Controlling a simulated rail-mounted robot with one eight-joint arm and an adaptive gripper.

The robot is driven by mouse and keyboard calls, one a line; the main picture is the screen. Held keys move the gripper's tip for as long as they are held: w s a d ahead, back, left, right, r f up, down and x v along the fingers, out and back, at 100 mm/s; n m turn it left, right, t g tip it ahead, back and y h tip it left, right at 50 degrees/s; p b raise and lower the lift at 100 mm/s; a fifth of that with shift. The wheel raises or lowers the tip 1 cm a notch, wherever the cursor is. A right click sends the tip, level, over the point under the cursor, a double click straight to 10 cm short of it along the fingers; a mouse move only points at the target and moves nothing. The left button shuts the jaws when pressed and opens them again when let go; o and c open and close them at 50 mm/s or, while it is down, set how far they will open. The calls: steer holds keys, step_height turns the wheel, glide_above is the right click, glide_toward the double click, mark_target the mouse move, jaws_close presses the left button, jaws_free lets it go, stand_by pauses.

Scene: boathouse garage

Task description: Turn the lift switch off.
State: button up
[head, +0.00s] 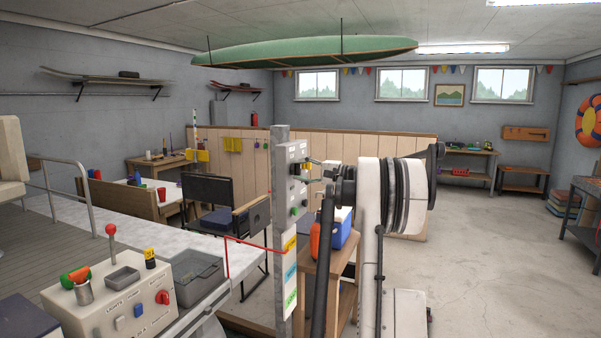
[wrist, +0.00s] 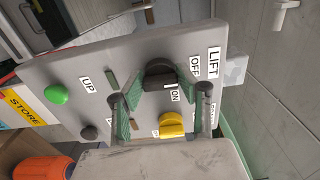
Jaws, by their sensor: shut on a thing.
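The lift switch (wrist: 160,73) is a black rotary knob on a grey panel (wrist: 60,62) in the wrist view, beside the LIFT, OFF and ON labels. A white mark shows at its edge near ON; I cannot tell its exact setting. My gripper (wrist: 162,88) has one finger on each side of this knob and is shut on it. In the head view, my gripper (head: 322,171) reaches from the right to the panel on the grey post (head: 281,220). The knob is too small there to read.
A yellow knob (wrist: 171,124) sits just below the switch, between my fingers' lower parts. A green button (wrist: 57,94) and a black button (wrist: 89,132) are to the left. A wooden stand with a blue cooler (head: 338,230) is below my arm. Open floor (head: 480,240) lies right.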

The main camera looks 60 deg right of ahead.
stand_by(0.4)
steer(key=o, duration=1.2)
steer(key=shift+c, duration=0.2)
steer(key=v, duration=1.2)
